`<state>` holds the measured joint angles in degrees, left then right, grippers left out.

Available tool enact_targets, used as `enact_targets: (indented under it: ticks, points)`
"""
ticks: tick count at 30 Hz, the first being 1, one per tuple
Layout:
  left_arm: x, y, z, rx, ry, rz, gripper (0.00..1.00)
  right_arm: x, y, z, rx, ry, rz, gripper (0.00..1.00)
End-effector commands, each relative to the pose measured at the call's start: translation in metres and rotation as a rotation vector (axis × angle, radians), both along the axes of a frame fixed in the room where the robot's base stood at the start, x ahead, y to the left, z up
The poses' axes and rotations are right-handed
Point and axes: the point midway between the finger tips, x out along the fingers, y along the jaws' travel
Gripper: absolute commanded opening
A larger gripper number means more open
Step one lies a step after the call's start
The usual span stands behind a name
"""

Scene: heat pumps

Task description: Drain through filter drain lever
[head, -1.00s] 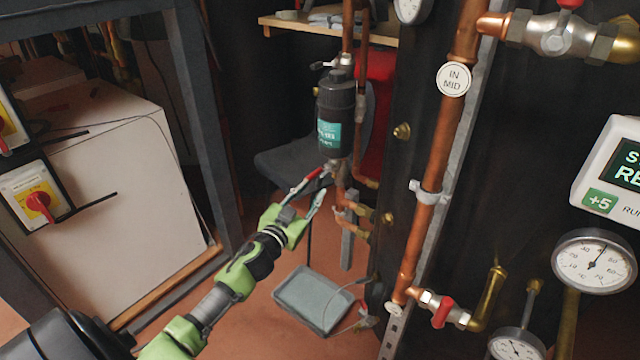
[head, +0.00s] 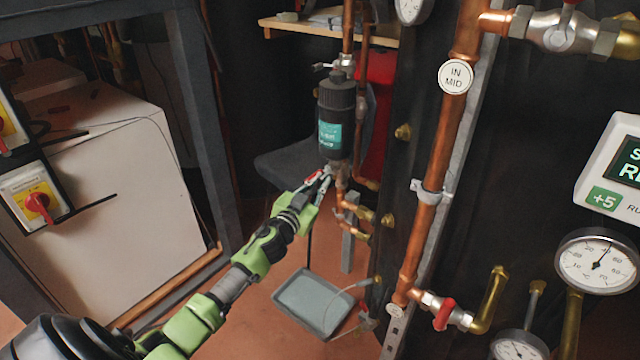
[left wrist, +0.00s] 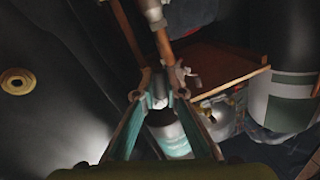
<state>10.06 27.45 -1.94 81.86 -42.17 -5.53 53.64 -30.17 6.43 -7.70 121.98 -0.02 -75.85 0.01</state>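The filter is a dark upright canister with a teal label (head: 330,136), on a vertical copper pipe in the middle of the head view. Small metal fittings (head: 338,168) sit right under it. My left gripper (head: 327,178) is just below the canister's base, close to these fittings. Its fingers stand apart; in the left wrist view the fingertips (left wrist: 160,85) have a narrow gap with a small pale part showing in line with it. I cannot tell whether they touch it. The drain lever cannot be clearly made out near the fingers. My right gripper is not in view.
A grey tray (head: 296,297) lies on the floor below the filter, with a thin hose at its right. Brass fittings (head: 360,212) and a copper pipe (head: 440,150) stand to the right. A pale box-shaped unit (head: 130,210) is at the left.

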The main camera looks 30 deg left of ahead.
Motion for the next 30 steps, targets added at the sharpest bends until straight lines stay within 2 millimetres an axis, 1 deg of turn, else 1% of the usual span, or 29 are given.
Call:
enact_targets:
  ticks: [7, 8, 9, 14, 20, 22, 29, 30]
  points:
    - [0.0, 0.001, -0.001, 0.026, -0.003, 0.0, 0.0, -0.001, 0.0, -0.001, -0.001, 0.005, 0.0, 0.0]
    - [0.0, 0.001, -0.001, 0.035, -0.004, 0.0, 0.0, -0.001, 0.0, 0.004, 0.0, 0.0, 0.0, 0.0]
    - [0.0, 0.002, -0.001, 0.049, -0.005, 0.0, 0.0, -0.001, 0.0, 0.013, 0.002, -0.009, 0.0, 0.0]
    - [0.0, 0.005, 0.0, 0.138, -0.013, 0.0, 0.0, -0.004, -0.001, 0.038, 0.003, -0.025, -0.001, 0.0]
    - [0.001, 0.012, 0.002, 0.308, -0.026, 0.0, 0.0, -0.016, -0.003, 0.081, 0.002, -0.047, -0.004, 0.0]
    - [0.001, 0.014, 0.004, 0.375, -0.031, 0.001, 0.0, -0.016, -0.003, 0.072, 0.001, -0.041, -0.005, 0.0]
    - [0.002, 0.02, 0.011, 0.593, -0.049, 0.001, 0.0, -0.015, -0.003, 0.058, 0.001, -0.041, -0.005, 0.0]
    - [0.002, 0.022, 0.012, 0.63, -0.051, 0.001, 0.0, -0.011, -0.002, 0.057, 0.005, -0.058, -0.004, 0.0]
